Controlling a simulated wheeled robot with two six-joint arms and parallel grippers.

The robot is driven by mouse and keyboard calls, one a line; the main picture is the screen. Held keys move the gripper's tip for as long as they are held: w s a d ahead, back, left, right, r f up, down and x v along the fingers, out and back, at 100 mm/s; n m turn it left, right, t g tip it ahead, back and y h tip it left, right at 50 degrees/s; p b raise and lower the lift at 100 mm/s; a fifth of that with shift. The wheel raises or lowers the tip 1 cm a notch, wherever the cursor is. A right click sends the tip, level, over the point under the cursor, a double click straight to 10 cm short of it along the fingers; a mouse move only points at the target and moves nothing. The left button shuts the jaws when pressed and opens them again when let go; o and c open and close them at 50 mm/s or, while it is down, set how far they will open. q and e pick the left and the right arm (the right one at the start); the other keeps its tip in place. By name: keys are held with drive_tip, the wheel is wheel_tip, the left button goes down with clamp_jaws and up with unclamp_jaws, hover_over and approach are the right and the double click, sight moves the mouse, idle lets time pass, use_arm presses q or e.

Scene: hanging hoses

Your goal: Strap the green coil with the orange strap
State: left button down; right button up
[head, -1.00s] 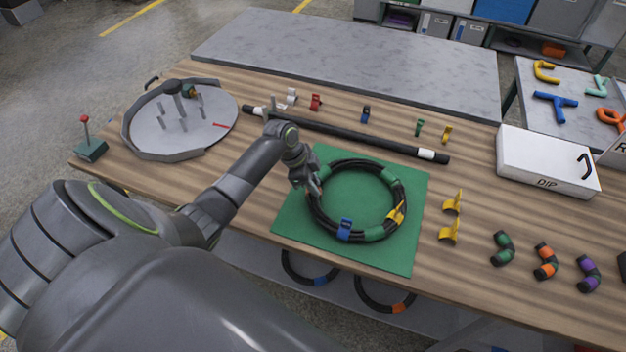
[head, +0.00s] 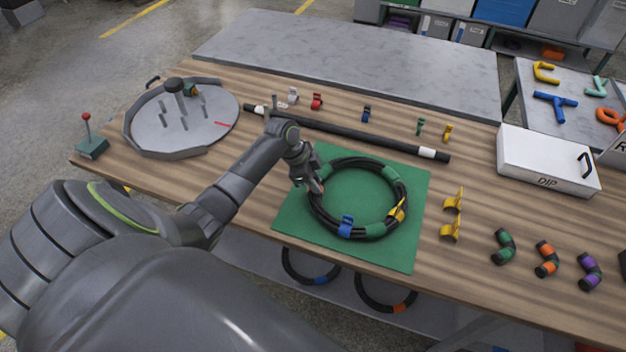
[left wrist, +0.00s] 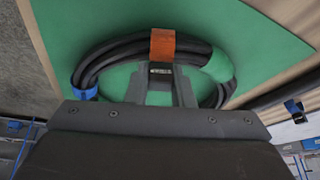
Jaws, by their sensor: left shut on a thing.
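The green coil (head: 328,220), a black hose ring with green bands, lies flat on a green mat (head: 290,222). A blue strap (head: 346,227) and a yellow strap (head: 397,210) are on it. My left gripper (head: 315,187) is at the coil's left side, shut on the orange strap. In the left wrist view the orange strap (left wrist: 162,45) lies across the black hose bundle (left wrist: 120,50), just beyond my left fingers (left wrist: 160,88). Whether it wraps under the hose is hidden. My right gripper is not in view.
A long black bar (head: 350,136) lies behind the mat, with several small coloured clips beyond it. A white DIP box (head: 545,165) is at the back right. A round grey fixture (head: 165,135) is at left.

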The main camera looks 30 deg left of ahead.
use_arm(q)
drive_tip(key=shift+s+d+f, duration=0.15)
drive_tip(key=shift+s+f, duration=0.45)
drive_tip(key=shift+f, duration=0.35)
drive_tip(key=c, duration=1.4)
unclamp_jaws()
drive_tip(key=shift+o, duration=1.2)
drive_tip(key=shift+w+f, duration=0.1)
drive_tip(key=shift+f, duration=0.05)
drive_tip(key=shift+w+a+r, duration=0.15)
drive_tip(key=shift+a+r, duration=0.1)
drive_tip(key=shift+r, duration=0.3)
drive_tip(key=w+b+v, duration=0.1)
drive_tip(key=b+v, duration=0.1)
drive_tip(key=v, duration=1.6)
drive_tip(key=shift+r, duration=0.3)
drive_tip(key=shift+w+d, duration=0.1)
